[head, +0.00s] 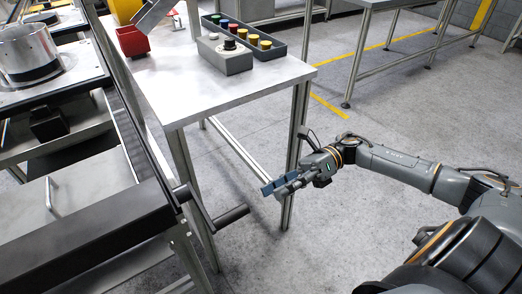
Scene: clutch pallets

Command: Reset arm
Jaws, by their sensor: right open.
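My right arm comes in from the right of the head view. Its gripper (276,188) is open, with nothing between the fingers. It is beside a leg of the white-topped table, below the height of the tabletop. My left gripper is out of view.
The white-topped table (190,92) holds a red bin (132,42), a grey control box (224,56) and a dark tray (262,48) with coloured buttons. A pallet stand with a black crank handle (232,216) is at left. Floor (400,120) at right is clear.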

